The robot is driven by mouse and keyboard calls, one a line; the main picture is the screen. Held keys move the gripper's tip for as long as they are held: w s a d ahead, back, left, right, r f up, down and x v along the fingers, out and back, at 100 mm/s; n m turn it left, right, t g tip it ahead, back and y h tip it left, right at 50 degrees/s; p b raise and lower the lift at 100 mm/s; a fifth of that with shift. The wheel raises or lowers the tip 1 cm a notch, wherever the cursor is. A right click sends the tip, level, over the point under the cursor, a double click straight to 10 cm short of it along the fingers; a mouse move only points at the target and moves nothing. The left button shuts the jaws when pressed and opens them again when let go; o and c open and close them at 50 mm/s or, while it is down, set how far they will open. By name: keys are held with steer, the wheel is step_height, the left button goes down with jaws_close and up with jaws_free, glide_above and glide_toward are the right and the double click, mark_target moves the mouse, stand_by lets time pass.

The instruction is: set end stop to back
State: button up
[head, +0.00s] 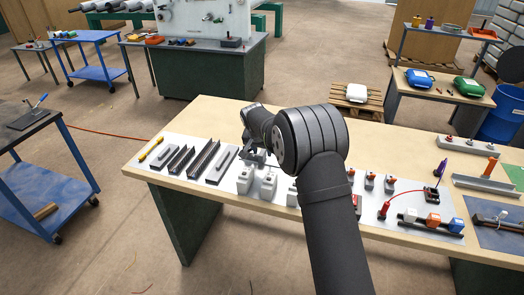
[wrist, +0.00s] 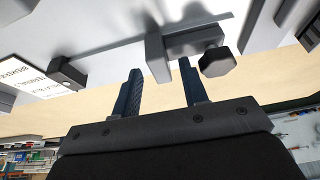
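My gripper (wrist: 160,67) is open in the wrist view, with its two dark blue fingers apart. A grey end stop block (wrist: 157,58) with a dark hexagonal knob (wrist: 216,62) is just beyond the fingertips. The block's near part lies between the tips in the picture, and the knob is right of the right finger. I cannot tell whether the fingers touch it. In the head view my gripper (head: 254,157) is low over the left part of the pale mat; my arm partly hides it and the end stop there.
Dark rails (head: 203,157) and a yellow tool (head: 150,148) lie left of my gripper on the mat. White parts (head: 245,180) stand just in front of it. Red-topped parts (head: 370,180) and a red cable (head: 405,195) are on the right. The table's back strip (head: 215,110) is clear.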

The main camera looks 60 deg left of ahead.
steer(key=v, duration=1.7)
steer(key=x, duration=1.7)
steer(key=shift+w+f, duration=0.1)
steer(key=shift+f, duration=0.05)
steer(key=shift+w+d, duration=0.1)
steer(key=shift+d, duration=0.05)
